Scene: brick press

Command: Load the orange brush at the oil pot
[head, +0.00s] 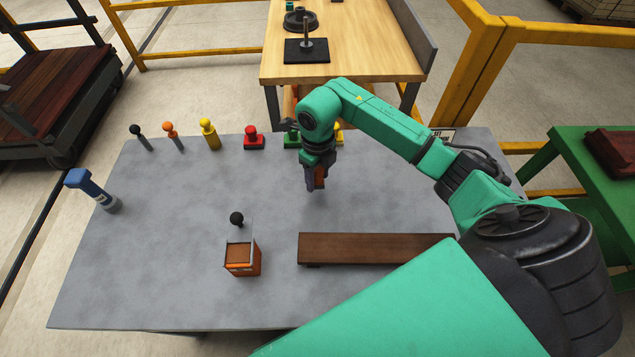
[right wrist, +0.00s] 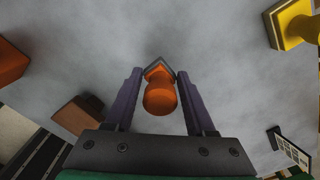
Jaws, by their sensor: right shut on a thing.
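My right gripper (head: 315,184) hangs above the table right of centre. It is shut on the orange brush (head: 320,176), which is mostly hidden by the fingers in the head view. In the right wrist view the brush's round orange knob (right wrist: 160,97) shows between the two purple fingers, with a dark angular part beyond it. An orange box-like pot (head: 243,262) with a brown top stands on the table to the lower left of the gripper, apart from it. I take it as the oil pot. My left gripper is not in view.
A long brown bar (head: 370,248) lies right of the pot. A black-knobbed piece (head: 237,219) stands just behind the pot. Along the back stand yellow (head: 209,134) and red (head: 254,138) knobbed pieces and others. A blue-headed tool (head: 92,190) stands at left. The table's left middle is clear.

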